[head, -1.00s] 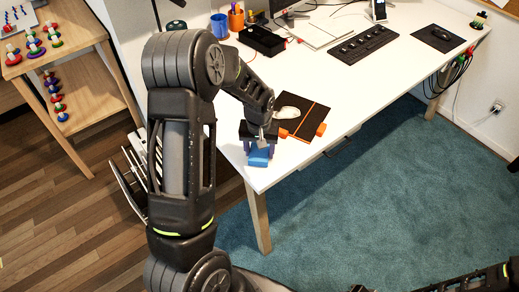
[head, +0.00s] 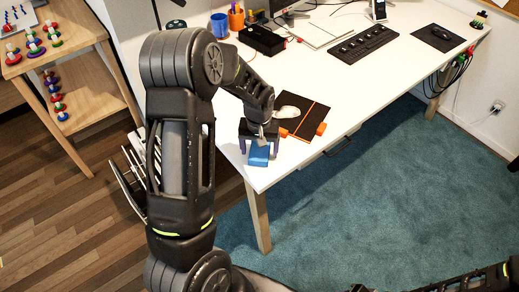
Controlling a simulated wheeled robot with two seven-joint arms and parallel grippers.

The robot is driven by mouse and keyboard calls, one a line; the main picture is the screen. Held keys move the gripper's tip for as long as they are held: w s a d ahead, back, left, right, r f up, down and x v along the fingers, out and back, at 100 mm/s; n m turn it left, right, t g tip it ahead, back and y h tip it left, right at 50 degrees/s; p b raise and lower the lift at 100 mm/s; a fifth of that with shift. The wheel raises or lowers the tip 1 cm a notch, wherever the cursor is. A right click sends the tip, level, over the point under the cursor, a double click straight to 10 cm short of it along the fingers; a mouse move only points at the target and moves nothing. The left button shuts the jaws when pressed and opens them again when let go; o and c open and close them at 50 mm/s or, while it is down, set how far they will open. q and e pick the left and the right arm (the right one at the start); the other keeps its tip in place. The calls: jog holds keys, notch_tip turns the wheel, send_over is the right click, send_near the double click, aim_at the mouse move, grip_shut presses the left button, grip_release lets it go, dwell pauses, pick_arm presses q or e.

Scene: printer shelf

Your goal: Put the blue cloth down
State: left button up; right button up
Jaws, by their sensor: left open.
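The blue cloth (head: 258,155) is a small folded blue block lying on the white desk (head: 318,92), close to its front left corner. My left gripper (head: 259,150) is over the cloth with its fingers apart, one on either side. Whether a finger still touches the cloth cannot be told. My right arm shows only at the bottom right edge, and its gripper is out of view.
A black board with orange clips (head: 303,115) and a white object (head: 290,112) lie right of the gripper. Behind are a black box (head: 262,40), a blue mug (head: 219,25) and a keyboard (head: 367,44). A wooden shelf (head: 85,85) stands at left.

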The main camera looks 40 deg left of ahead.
aim_at(259, 154)
pick_arm(q)
notch_tip(259, 154, up, 12)
jog(key=s, duration=0.1)
jog(key=shift+d+f+b, duration=0.2)
jog(key=shift+d+b, duration=0.1)
jog(key=shift+b, duration=0.05)
dwell(0.7)
